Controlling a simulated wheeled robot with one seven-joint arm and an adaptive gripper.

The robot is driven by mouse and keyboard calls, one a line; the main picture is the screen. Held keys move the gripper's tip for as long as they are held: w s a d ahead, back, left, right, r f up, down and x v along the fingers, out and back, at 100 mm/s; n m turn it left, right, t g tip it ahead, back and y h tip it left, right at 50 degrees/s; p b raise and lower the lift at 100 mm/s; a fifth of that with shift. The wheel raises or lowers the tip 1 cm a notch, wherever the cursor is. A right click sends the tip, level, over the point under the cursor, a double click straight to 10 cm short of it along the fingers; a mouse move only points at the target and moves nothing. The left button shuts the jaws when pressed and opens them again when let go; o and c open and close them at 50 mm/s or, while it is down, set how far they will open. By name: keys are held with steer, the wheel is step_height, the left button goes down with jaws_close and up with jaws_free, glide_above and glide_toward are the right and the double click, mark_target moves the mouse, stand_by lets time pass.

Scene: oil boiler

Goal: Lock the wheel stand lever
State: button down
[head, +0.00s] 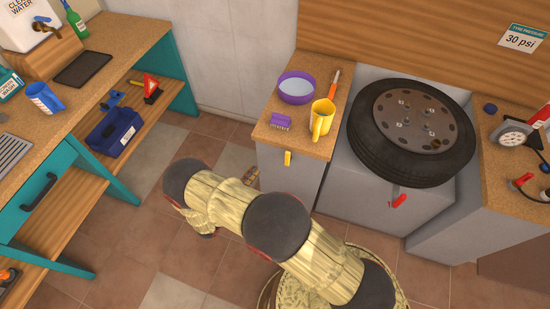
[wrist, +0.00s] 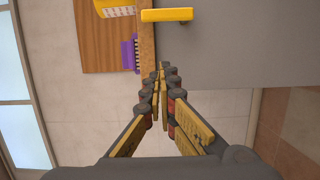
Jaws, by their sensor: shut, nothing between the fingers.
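The wheel stand (head: 375,190) is a grey block with a tyre and wheel (head: 410,132) lying flat on top. A red lever (head: 398,201) sits on its front face, tilted up to the right; I cannot tell from this whether it is locked. The red lever does not show in the wrist view. My gripper (wrist: 163,72) is shut and empty, with its fingertips close to the grey cabinet front, below a yellow handle (wrist: 167,15). In the head view my arm stands left of the lever and mostly hides the gripper.
The cabinet left of the stand carries a purple bowl (head: 296,88), yellow mug (head: 322,120), purple brush (head: 280,122) and an orange-handled tool (head: 334,84). A gauge (head: 513,136) lies on the right counter. A teal workbench (head: 178,70) stands left.

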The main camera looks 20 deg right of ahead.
mark_target(288, 156)
steer(key=shift+w+d, duration=0.1)
steer(key=w+d+b, duration=0.1)
steer(key=w+d, duration=0.2)
steer(key=d, duration=0.7)
steer(key=shift+w+d, duration=0.4)
steer(key=shift+r+m+b, duration=0.15)
steer(key=shift+m+b, duration=0.15)
steer(key=shift+m, duration=0.1)
